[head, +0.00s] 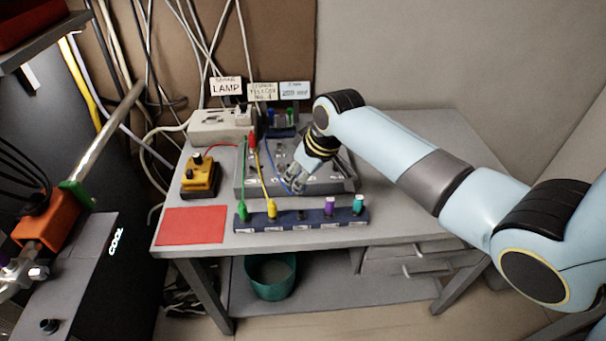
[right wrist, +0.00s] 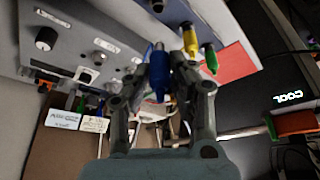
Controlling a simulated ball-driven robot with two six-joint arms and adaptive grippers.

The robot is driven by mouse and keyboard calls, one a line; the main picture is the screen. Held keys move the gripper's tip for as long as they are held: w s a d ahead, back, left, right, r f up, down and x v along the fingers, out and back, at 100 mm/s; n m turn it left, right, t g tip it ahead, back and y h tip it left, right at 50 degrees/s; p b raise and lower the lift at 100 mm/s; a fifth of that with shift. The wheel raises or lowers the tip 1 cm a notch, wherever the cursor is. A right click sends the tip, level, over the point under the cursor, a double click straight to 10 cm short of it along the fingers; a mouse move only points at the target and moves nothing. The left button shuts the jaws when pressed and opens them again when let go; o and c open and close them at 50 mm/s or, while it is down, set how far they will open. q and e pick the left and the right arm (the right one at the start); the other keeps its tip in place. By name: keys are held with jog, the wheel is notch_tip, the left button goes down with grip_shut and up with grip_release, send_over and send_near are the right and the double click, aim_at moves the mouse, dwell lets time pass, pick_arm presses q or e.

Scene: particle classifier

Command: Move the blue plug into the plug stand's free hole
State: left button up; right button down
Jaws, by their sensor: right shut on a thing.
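My right gripper (head: 294,183) is just behind the plug stand and above the front edge of the grey device. In the right wrist view its fingers (right wrist: 166,64) are shut on the blue plug (right wrist: 158,78). In the head view the fingers mostly hide this plug. The plug stand (head: 285,227) is a dark blue bar along the table's front. It holds a green plug (head: 242,211), a yellow plug (head: 271,208), a purple plug (head: 329,206) and a cyan plug (head: 358,203). The middle position (head: 301,215) between yellow and purple shows no coloured plug. My left gripper is not in view.
The grey device (head: 335,187) stands behind the stand. A yellow box (head: 200,176) and a red mat (head: 190,226) lie to the left. Green, yellow and blue cables (head: 271,158) run from the back. The table's right side (head: 420,180) is clear beneath my arm.

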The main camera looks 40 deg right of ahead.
jog(key=shift+r+p, duration=0.15)
jog(key=shift+p, duration=0.2)
jog(key=shift+f+b, duration=0.4)
jog(key=shift+f, duration=0.1)
notch_tip(320, 180, down, 4)
jog(key=shift+r+b, duration=0.2)
jog(key=shift+b, duration=1)
jog(key=shift+f+b, duration=0.5)
jog(key=shift+f, duration=0.25)
pick_arm(q)
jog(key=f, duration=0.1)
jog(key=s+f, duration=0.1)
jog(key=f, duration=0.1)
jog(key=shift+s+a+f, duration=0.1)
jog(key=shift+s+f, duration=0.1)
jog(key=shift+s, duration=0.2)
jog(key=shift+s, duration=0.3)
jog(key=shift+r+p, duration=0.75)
jog(key=shift+p, duration=0.05)
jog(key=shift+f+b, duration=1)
pick_arm(e)
jog(key=shift+f, duration=1.45)
